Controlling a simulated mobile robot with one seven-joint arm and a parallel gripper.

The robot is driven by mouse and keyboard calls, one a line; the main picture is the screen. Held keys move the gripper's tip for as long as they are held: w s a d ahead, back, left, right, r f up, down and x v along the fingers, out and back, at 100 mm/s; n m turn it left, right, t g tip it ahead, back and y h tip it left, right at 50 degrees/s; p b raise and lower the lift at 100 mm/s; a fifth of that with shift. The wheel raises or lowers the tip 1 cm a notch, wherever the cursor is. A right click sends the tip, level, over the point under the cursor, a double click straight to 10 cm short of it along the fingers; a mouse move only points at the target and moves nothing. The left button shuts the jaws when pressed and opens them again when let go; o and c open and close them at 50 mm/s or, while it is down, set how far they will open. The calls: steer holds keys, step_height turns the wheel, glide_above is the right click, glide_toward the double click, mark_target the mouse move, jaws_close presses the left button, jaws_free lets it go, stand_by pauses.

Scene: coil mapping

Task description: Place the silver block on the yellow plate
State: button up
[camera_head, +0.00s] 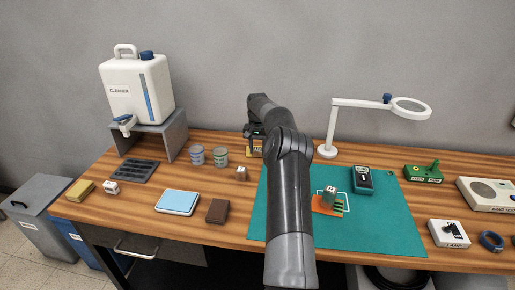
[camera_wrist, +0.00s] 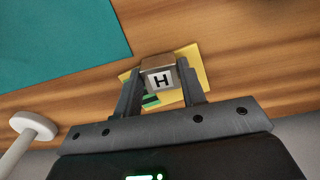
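My gripper (camera_wrist: 160,80) is low over the yellow plate (camera_wrist: 190,65) at the back of the bench. Its fingers are closed against both sides of a metallic block (camera_wrist: 160,62) with a white H label, which I take as the silver block. The block is over the plate in the wrist view; whether it rests on it or hangs just above I cannot tell. Another greyish block (camera_head: 330,193) stands on an orange plate (camera_head: 325,208) on the green mat.
The lamp base (camera_head: 327,152) stands close right of my gripper. A cleaner jug (camera_head: 135,90) stands far left.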

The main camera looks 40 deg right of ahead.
mark_target(257, 150)
steer(key=o, duration=0.4)
steer(key=shift+r, duration=0.1)
step_height(257, 150, up, 12)
steer(key=a+r+n+h, duration=0.1)
steer(key=a+r+n, duration=0.2)
steer(key=a+r, duration=1.05)
steer(key=s+a+r+n+t, duration=0.1)
steer(key=s+a+r, duration=0.2)
steer(key=s+a, duration=0.3)
steer(key=s+a+r+n+t, duration=0.1)
steer(key=s+a+r, duration=0.15)
steer(key=a, duration=0.65)
steer(key=s+a+n+t, duration=0.1)
steer(key=s+a, duration=0.4)
steer(key=s, duration=0.4)
steer(key=s+a+n+t, duration=0.1)
steer(key=s+a, duration=0.3)
steer(key=s, duration=0.5)
steer(key=s+a+f, duration=0.1)
steer(key=s+f, duration=0.2)
steer(key=s, duration=0.2)
steer(key=s+a+f+n+t, duration=0.1)
steer(key=s+a+f, duration=0.1)
steer(key=s, duration=0.3)
steer(key=s+a+f+n+y, duration=0.1)
steer(key=s+f, duration=0.4)
steer(key=shift+a+t, duration=0.3)
